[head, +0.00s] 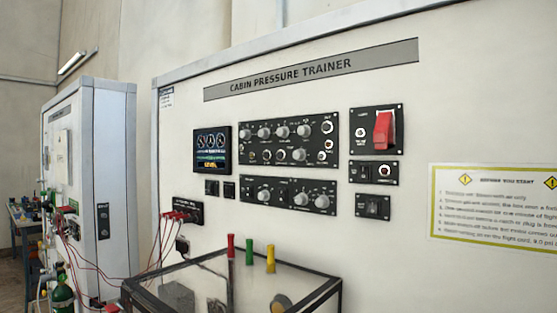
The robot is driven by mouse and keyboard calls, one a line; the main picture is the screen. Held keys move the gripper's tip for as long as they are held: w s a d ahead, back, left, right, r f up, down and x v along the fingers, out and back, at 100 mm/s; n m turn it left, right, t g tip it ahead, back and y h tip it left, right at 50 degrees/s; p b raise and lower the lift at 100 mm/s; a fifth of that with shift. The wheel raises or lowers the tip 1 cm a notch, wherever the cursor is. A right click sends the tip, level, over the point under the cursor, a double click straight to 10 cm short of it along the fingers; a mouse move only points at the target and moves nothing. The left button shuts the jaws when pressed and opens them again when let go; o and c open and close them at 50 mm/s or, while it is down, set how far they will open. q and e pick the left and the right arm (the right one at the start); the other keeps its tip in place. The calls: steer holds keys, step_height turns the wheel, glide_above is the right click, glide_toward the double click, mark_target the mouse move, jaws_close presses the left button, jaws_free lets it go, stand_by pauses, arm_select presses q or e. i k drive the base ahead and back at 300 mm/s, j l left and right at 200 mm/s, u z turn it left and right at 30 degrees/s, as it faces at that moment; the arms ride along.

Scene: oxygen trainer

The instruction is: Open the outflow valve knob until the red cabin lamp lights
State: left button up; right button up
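The white cabin pressure trainer board (450,130) stands in front of me in the head view. A wide black upper panel (288,140) carries two rows of knobs and some round fittings. A lower black panel (283,207) carries several grey knobs, one of them a large knob (322,201) at its right end. The labels are too small to read, so I cannot tell which knob is the outflow valve. A lit display (212,150) is left of the panels. I cannot make out a lit red lamp. Neither gripper is in view.
A red switch guard (384,130) sticks out on the upper right panel. A dark-framed clear box (215,285) stands low in front, with red, green and yellow upright pieces at its back edge. Red leads (160,240) hang at left. A notice (495,205) is at right.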

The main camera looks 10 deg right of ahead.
mark_target(301, 154)
steer(key=z, duration=0.35)
steer(key=i+j+z, duration=0.1)
steer(key=j+z, duration=0.15)
steer(key=z, duration=0.2)
steer(key=j+z, duration=0.3)
steer(key=z, duration=0.15)
steer(key=j+z, duration=0.6)
steer(key=z, duration=0.25)
